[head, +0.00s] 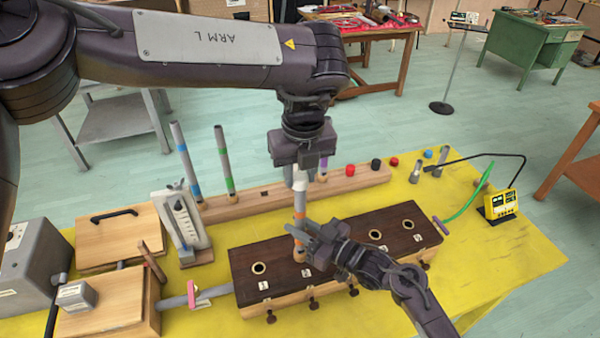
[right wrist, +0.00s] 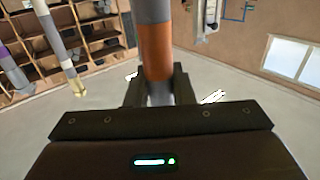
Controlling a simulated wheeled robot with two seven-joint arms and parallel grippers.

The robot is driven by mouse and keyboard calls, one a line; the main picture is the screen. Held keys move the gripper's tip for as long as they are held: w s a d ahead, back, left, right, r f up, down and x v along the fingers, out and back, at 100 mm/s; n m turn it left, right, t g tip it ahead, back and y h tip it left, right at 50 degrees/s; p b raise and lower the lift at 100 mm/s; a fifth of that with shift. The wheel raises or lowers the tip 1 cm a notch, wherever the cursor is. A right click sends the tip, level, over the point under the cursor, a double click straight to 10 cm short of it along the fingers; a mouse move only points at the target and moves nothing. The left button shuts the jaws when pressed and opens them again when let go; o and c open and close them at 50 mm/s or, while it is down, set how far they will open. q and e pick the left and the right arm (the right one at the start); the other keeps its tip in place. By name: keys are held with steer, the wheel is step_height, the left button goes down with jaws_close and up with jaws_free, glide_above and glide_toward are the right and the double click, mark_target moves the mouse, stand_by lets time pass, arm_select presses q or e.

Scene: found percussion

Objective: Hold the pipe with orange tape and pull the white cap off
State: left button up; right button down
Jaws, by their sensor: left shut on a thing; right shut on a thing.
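The pipe with orange tape (head: 299,204) stands upright over the dark block with numbered holes (head: 335,238). A white cap (head: 299,180) shows at its upper end, partly hidden by my left gripper. My left gripper (head: 298,168) comes down from above and is shut on the white cap. My right gripper (head: 312,242) is shut on the pipe low down, just above the block. In the right wrist view the orange band (right wrist: 155,50) rises between the fingers.
A wooden rail behind holds pipes with blue (head: 190,162), green (head: 225,160) and purple (head: 323,163) tape. Several small caps, red (head: 350,170), black (head: 376,164) and blue (head: 428,154), stand to the right. A yellow meter (head: 500,205) stands far right. The yellow tabletop's front right is clear.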

mark_target(300, 175)
arm_select(q)
steer(key=shift+r, duration=0.1)
steer(key=shift+r, duration=1.4)
arm_select(e)
steer(key=c, duration=1.2)
jaws_free()
steer(key=shift+o, duration=0.2)
steer(key=v, duration=1.2)
